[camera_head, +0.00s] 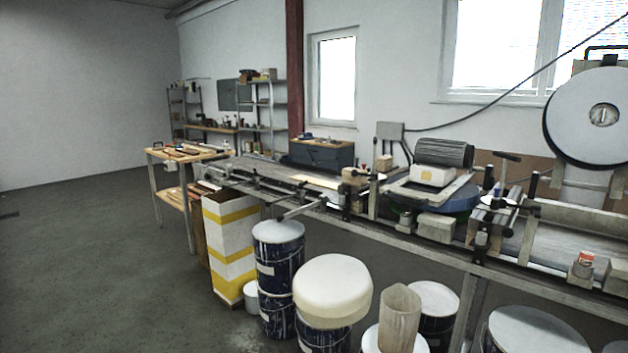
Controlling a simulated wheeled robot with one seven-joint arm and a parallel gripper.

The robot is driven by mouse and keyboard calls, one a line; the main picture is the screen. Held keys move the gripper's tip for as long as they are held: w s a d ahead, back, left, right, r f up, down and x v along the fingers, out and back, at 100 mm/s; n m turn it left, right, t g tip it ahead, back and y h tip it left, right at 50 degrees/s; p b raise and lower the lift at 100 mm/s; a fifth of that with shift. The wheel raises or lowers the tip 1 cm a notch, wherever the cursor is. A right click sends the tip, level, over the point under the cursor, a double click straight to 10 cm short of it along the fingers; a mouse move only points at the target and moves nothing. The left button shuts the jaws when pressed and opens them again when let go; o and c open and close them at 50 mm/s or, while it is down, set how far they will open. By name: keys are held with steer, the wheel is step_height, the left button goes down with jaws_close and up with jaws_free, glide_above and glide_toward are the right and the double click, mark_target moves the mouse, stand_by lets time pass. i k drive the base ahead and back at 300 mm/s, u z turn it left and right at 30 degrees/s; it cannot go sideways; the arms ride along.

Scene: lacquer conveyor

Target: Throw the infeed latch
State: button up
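The long conveyor (270,177) runs from the left middle of the picture to the right edge, on metal legs. A flat grey lever-like bar (301,209) sticks out from its front rail above the blue drums. Small dark clamps and posts (346,205) stand along the near rail. I cannot tell which of these parts is the infeed latch, or how it is set. A motor (444,152) and a white box (432,176) sit over the middle of the conveyor. My gripper is not in view.
Blue paint drums (278,262) and a drum with a cream round top (333,287) crowd the floor before the conveyor. A white and yellow striped box (231,246) stands left of them. A wooden table (182,154) is farther back. The floor at left is clear.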

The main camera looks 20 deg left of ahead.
mark_target(375, 175)
steer(key=u, duration=0.8)
steer(key=i, duration=2.25)
steer(key=u, duration=0.15)
